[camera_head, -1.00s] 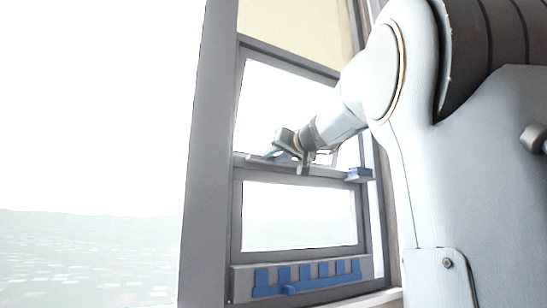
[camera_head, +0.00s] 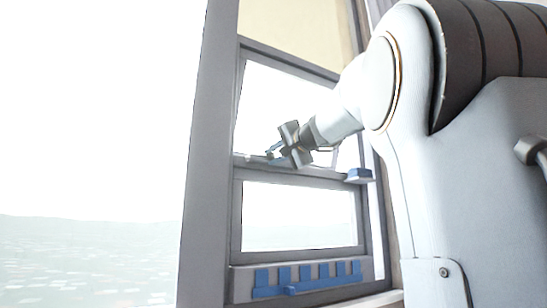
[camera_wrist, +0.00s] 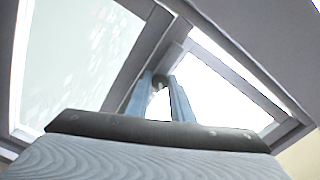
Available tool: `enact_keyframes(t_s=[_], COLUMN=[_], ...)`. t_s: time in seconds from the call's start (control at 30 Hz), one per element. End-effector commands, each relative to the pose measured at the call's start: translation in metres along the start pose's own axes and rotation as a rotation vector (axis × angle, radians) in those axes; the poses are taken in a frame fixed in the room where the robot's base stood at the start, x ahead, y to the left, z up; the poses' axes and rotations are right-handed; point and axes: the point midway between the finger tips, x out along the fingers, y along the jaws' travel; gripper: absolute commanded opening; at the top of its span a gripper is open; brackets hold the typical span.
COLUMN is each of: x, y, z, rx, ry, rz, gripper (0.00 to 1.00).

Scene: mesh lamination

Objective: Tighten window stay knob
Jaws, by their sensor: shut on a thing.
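My gripper (camera_head: 273,152) reaches the middle rail of the window from the right in the head view. In the wrist view its two blue-grey fingers (camera_wrist: 161,88) are shut on a small dark rounded knob (camera_wrist: 160,80) of the window stay, held between the tips. The knob is mostly hidden by the fingers. In the head view it is too small to make out. A pale piece of the stay (camera_head: 252,158) shows on the rail just left of the fingertips.
The grey window frame (camera_head: 208,130) surrounds an upper pane and a lower pane (camera_head: 298,215). A grey strip with blue teeth (camera_head: 307,275) is below the lower pane. Open view lies to the left.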

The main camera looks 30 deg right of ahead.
Motion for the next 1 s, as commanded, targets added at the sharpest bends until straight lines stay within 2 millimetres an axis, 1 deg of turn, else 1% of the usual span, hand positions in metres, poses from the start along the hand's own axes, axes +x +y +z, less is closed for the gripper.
enact_keyframes(t_s=[0.3,0.6,0.8,1.0], x=[-0.0001,-0.0001,0.0000,0.0001], y=[-0.0004,-0.0003,-0.0003,0.0000], z=[0.0003,0.0005,0.0004,0.0004], rx=[0.299,0.551,0.668,0.739], ry=[-0.002,-0.002,-0.002,-0.001], rz=[0.001,0.002,0.001,0.001], gripper=[0.00,0.00,0.00,0.00])
